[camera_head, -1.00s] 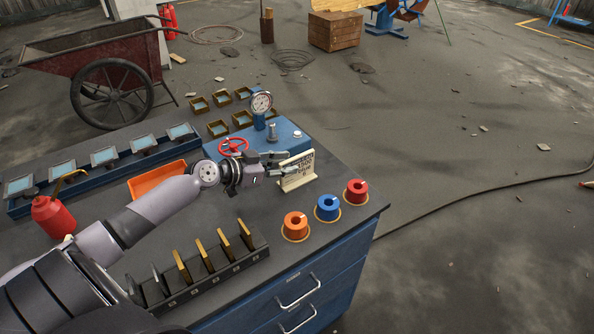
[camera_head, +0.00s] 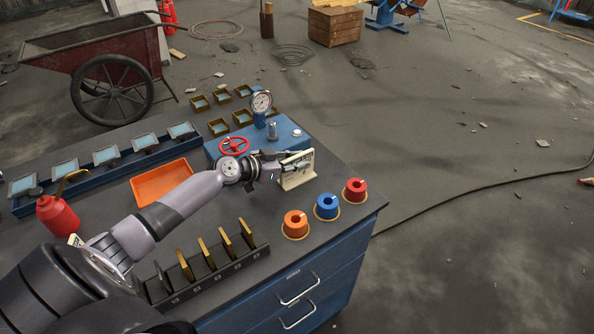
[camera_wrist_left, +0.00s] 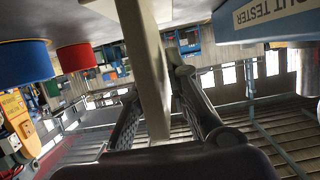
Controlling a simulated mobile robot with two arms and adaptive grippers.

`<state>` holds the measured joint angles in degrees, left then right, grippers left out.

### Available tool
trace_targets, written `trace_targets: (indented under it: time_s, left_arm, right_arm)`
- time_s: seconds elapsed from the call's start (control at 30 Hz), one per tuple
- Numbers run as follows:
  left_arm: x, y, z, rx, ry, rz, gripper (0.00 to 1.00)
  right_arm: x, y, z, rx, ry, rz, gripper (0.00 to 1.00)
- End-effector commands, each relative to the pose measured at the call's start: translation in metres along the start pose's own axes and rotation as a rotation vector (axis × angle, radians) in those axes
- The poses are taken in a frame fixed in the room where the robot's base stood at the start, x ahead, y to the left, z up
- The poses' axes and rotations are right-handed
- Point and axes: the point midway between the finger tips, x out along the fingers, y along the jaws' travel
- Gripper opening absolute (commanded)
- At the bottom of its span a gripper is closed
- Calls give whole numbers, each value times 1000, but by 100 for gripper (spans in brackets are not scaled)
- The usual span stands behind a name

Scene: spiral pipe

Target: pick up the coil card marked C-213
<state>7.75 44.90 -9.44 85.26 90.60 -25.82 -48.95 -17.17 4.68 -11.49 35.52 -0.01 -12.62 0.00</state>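A cream upright card (camera_head: 297,180) with dark print stands on the bench beside the blue tester box. Its marking is too small to read here. My left gripper (camera_head: 287,160) is at the card, one finger on the near side and the other behind. In the left wrist view the card (camera_wrist_left: 147,60) shows nearly edge-on between the two fingers (camera_wrist_left: 155,95). The fingers are spread apart, with narrow gaps; firm contact does not show. A dark rack (camera_head: 222,273) at the bench front holds several upright yellow and grey plates. My right gripper is not in view.
The blue tester box (camera_head: 292,133) carries a gauge and red handwheel. An orange tray (camera_head: 160,182) and red oil can (camera_head: 58,217) lie left.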

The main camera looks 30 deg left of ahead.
Motion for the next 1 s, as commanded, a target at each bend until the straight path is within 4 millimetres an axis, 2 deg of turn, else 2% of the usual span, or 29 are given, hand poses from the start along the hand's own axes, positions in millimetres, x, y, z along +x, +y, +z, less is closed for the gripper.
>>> trace_targets:
  time_s: [0.2,0.77,1.0]
  left_arm:
    - [0,0,0,0,0,0,0]
    - [-1,0,-2,1,1,0,0]
    - [-8,-1,-23,5,2,0,0]
  right_arm:
    - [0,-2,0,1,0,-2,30]
    - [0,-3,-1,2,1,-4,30]
    - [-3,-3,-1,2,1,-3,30]
